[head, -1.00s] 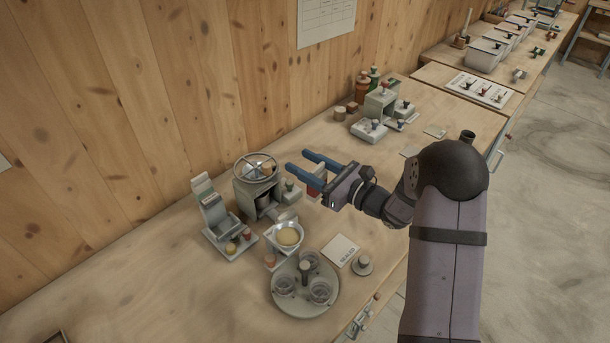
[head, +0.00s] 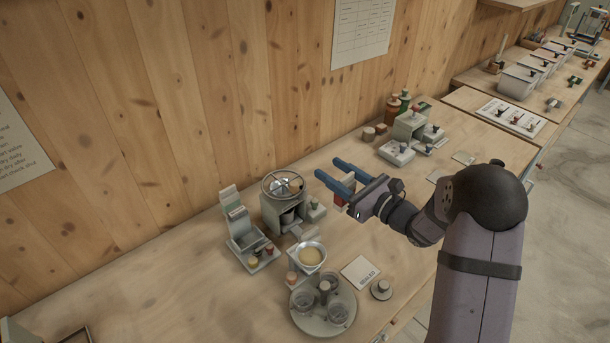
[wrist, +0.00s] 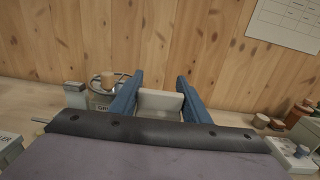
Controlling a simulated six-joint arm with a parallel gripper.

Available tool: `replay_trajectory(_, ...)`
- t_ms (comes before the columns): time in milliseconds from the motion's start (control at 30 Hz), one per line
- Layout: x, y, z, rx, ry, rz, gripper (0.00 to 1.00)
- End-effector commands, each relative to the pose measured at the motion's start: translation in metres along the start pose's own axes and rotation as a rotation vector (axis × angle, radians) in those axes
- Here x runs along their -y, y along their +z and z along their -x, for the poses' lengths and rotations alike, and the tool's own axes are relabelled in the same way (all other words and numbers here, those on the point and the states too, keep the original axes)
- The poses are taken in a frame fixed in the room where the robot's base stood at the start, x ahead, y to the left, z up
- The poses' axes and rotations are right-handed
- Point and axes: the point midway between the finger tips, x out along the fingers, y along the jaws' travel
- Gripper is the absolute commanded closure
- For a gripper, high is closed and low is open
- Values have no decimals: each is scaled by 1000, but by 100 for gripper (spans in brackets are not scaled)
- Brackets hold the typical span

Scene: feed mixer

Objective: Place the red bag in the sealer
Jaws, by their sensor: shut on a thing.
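My gripper (head: 342,175), with blue fingers, is above the bench, right of the wheel-topped machine. It is shut on the red bag (head: 344,192), whose red part shows just below the fingers in the head view. In the wrist view a pale grey-white block, apparently the bag's upper part (wrist: 160,103), sits between the fingers (wrist: 154,93). The likely sealer (head: 250,246) is a grey device with a raised upright plate and small knobs, left of the wheeled machine. A label ending in "LER" (wrist: 8,140) shows at the wrist view's left edge.
The wheel-topped machine (head: 286,207) stands between my gripper and the likely sealer. A pan (head: 311,256), a round tray with jars (head: 323,322) and a lettered card (head: 361,272) are nearer. A grey unit (head: 409,125) stands right.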

Motion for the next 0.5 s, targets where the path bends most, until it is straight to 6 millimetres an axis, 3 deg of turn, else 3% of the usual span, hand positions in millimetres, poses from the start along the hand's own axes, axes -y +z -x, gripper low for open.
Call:
replay_trajectory(333, 11, -6, -2, -1, -46, 1, 81)
replay_trajectory(500, 11, -22, -1, -2, -46, 0, 81)
